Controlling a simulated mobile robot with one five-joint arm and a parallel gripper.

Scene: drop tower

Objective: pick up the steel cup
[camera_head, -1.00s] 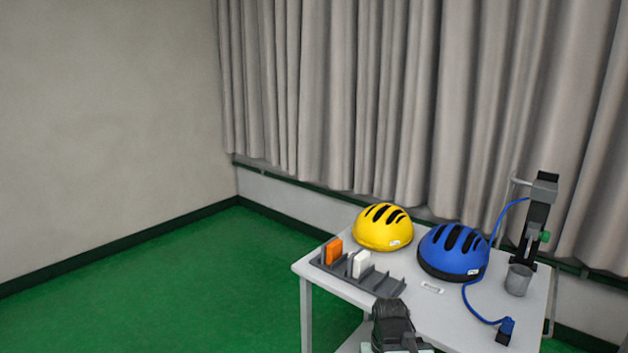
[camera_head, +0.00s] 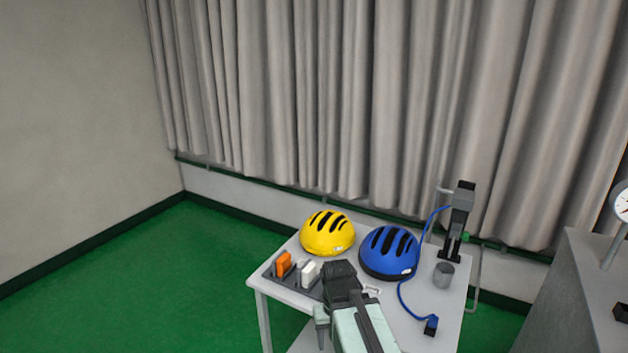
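The steel cup (camera_head: 443,275) is a small grey cylinder standing upright on the right part of the white table (camera_head: 408,331), just in front of a dark upright device. My gripper (camera_head: 341,272) is dark and shows at the end of my pale green arm, low in the picture over the table's front left part. It is left of the cup and well apart from it. My own arm hides the fingertips, so I cannot tell whether they are open or shut.
A yellow helmet (camera_head: 327,234) and a blue helmet (camera_head: 388,253) stand behind my gripper. A grey rack with an orange block (camera_head: 283,263) and a white block (camera_head: 308,271) is at left. A blue cable runs to a plug (camera_head: 431,326). A grey block (camera_head: 575,300) stands at far right.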

